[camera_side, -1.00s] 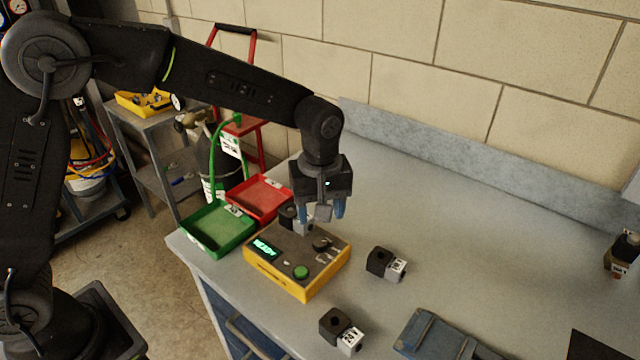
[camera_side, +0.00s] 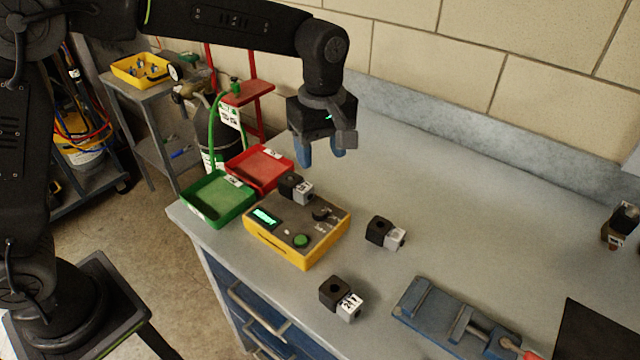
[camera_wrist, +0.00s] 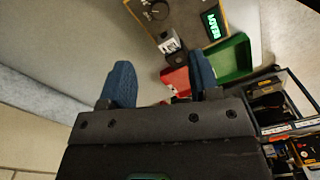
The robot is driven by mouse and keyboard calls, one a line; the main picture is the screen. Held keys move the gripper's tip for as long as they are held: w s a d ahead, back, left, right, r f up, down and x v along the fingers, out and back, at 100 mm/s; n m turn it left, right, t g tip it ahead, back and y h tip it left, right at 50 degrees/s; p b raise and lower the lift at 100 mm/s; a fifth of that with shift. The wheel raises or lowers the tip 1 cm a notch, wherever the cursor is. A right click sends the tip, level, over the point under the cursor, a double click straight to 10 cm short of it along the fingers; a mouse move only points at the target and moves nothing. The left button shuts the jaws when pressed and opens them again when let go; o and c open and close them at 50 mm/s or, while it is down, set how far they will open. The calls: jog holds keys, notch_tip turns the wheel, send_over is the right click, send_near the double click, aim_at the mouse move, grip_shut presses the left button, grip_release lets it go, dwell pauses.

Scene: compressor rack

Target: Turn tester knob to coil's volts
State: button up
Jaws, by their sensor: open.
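The yellow tester (camera_side: 297,228) with a dark top sits on the bench, its green display (camera_side: 265,216) lit. Its black knob (camera_side: 321,213) is on the top's far right part, and a green button (camera_side: 301,241) is near the front. The knob also shows in the wrist view (camera_wrist: 159,11). A black and grey coil (camera_side: 296,187) stands at the tester's far edge. Two more coils, one to the right (camera_side: 385,233) and one in front (camera_side: 341,298), lie on the bench; the front one's label appears to read 24V. My gripper (camera_side: 321,155) is open and empty, above and behind the tester.
A green tray (camera_side: 217,199) and a red tray (camera_side: 259,169) stand left of the tester.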

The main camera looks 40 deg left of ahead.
aim_at(320, 210)
notch_tip(320, 210, down, 14)
jog(key=n, duration=0.3)
jog(key=shift+s+r, duration=0.1)
dwell(0.3)
jog(key=shift+c, duration=0.2)
jog(key=c, duration=0.9)
